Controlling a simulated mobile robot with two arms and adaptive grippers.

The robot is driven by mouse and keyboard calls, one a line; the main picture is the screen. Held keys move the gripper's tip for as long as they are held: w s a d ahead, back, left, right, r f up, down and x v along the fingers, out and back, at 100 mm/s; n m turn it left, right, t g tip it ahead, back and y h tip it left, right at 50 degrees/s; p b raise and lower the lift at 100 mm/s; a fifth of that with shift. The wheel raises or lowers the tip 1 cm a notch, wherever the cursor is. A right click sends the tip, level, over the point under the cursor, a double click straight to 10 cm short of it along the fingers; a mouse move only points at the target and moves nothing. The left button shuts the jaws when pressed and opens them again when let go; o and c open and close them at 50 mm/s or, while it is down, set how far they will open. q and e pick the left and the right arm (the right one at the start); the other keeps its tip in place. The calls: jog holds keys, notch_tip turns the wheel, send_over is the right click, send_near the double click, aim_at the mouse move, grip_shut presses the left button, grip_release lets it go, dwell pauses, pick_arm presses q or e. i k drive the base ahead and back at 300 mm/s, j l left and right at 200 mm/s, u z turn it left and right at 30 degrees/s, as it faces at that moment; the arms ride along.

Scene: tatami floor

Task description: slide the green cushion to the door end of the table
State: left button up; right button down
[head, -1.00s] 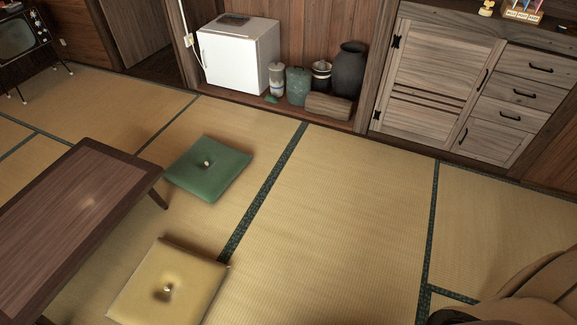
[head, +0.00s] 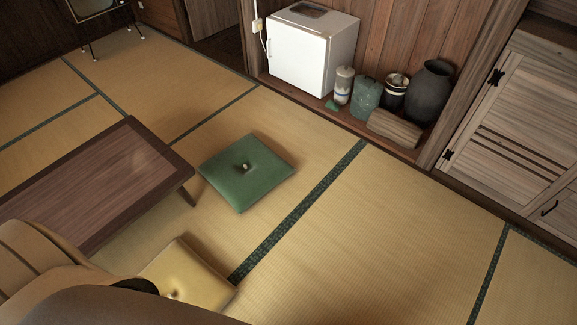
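The green cushion (head: 246,176) lies flat on the tatami floor, just right of the low table's near right corner leg, apart from the table. It is square with a small tuft at its middle. The low dark wooden table (head: 110,185) has a bare top in its visible part; its lower left part is hidden behind my arm. A part of my arm shows at the bottom left, but no gripper fingers are in view. No gripper touches the green cushion.
A yellow cushion (head: 190,275) lies on the floor at the bottom, partly covered by my arm. A white fridge (head: 312,52), jars and a log (head: 394,128) stand along the back wall. A wooden cabinet (head: 520,130) is at right. Open tatami (head: 390,230) fills the middle right.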

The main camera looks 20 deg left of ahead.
aim_at(246, 169)
jog(key=i, duration=1.15)
jog(key=i+l+u, duration=0.1)
jog(key=i, duration=1.05)
jog(key=i+l, duration=0.1)
jog(key=i, duration=1)
jog(key=u, duration=0.4)
jog(key=i+u, duration=0.1)
jog(key=u, duration=0.35)
jog(key=l+u, duration=0.1)
jog(key=u, duration=0.3)
jog(key=i+u, duration=0.1)
jog(key=u, duration=0.35)
